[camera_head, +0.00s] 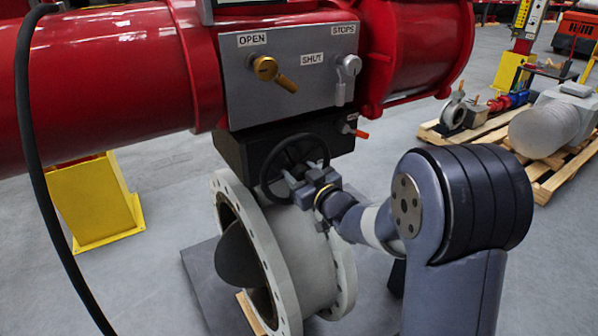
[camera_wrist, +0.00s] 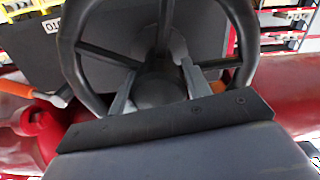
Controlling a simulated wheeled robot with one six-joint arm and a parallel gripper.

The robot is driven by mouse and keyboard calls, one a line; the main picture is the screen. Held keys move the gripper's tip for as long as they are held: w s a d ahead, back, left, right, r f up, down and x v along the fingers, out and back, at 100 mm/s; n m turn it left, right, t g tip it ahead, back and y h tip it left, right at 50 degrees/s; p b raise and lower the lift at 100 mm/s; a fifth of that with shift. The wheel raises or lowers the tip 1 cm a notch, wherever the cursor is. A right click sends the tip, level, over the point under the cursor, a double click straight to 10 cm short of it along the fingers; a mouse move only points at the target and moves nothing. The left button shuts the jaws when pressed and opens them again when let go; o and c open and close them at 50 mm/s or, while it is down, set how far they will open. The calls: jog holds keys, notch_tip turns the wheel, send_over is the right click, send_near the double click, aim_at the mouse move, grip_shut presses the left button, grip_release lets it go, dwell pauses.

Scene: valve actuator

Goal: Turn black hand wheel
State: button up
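The black hand wheel (camera_head: 268,165) is mounted on a black block under the grey control panel in the head view. In the wrist view the wheel rim (camera_wrist: 70,45) fills the upper middle, with its spokes and dark hub (camera_wrist: 155,88) visible. My gripper (camera_head: 303,186) is at the wheel's front lower right in the head view. In the wrist view my gripper (camera_wrist: 156,88) has its two grey fingers spread apart, one on each side of the hub. I cannot tell whether either finger touches the wheel. The lower part of the wheel is hidden by my gripper.
The panel (camera_head: 290,80) carries a brass lever (camera_head: 272,72) and a grey lever (camera_head: 347,75). A small orange-tipped lever (camera_head: 355,131) is right of the wheel. A large flanged valve body (camera_head: 310,255) stands below, red cylinders (camera_head: 110,80) above. A black hose (camera_head: 40,190) hangs at left.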

jog(key=c, duration=0.9)
jog(key=shift+f+n+b, duration=0.2)
jog(key=shift+n+b, duration=0.1)
jog(key=shift+b, duration=0.5)
jog(key=shift+n+b, duration=0.5)
jog(key=shift+b, duration=0.55)
jog(key=shift+r+n+b, duration=0.15)
jog(key=shift+n+b, duration=0.65)
jog(key=o, duration=1.4)
jog(key=shift+s, duration=0.1)
